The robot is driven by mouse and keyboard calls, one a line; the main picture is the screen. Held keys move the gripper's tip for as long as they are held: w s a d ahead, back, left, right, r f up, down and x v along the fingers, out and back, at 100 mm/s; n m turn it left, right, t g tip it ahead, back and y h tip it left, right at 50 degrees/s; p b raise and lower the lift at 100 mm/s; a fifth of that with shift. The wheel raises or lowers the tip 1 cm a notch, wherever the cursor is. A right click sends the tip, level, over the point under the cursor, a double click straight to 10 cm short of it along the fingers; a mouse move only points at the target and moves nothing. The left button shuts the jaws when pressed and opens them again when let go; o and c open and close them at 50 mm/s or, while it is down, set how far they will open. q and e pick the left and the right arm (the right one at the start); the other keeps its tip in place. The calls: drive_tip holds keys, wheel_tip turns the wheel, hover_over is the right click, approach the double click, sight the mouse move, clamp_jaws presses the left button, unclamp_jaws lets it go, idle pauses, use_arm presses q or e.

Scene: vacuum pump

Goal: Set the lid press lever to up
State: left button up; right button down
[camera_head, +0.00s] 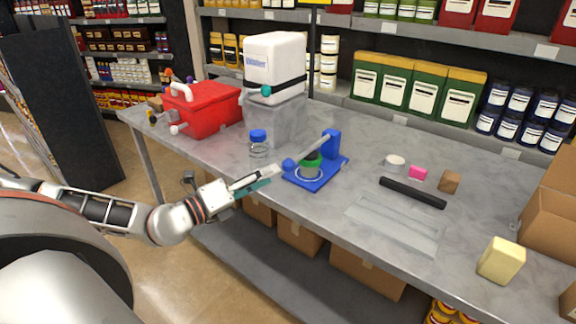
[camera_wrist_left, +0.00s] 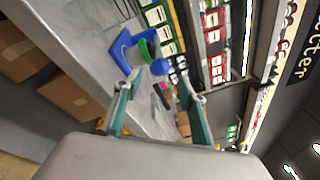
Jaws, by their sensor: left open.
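The blue lid press (camera_head: 318,176) stands on the grey table, with its upright post at the back right. Its lever (camera_head: 307,149) slopes down from the post to a blue ball knob (camera_head: 288,164) at the front left. A green-lidded jar (camera_head: 311,166) sits on the press base under the lever. My left gripper (camera_head: 275,173) is open and empty, just left of the knob. In the left wrist view the press (camera_wrist_left: 122,47) and the knob (camera_wrist_left: 160,67) show beyond and between the open fingers (camera_wrist_left: 158,92), apart from them. My right gripper is not in view.
A clear bottle with a blue cap (camera_head: 259,144) stands behind my gripper. A red box (camera_head: 203,108) and a white container on a grey block (camera_head: 275,120) stand at the back left. A black bar (camera_head: 412,193) and a clear tray (camera_head: 396,224) lie to the right.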

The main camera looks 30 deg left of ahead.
sight(283, 167)
use_arm(q)
drive_tip(key=b+x, duration=0.2)
drive_tip(key=x, duration=0.1)
drive_tip(key=shift+w, duration=0.1)
drive_tip(key=shift+x, duration=0.9)
drive_tip(key=shift+w+d+r, duration=0.1)
drive_tip(key=shift+w+d, duration=0.05)
drive_tip(key=shift+w, duration=0.45)
drive_tip(key=shift+x, duration=0.8)
drive_tip(key=shift+s, duration=0.1)
drive_tip(key=shift+c, duration=0.4)
clamp_jaws()
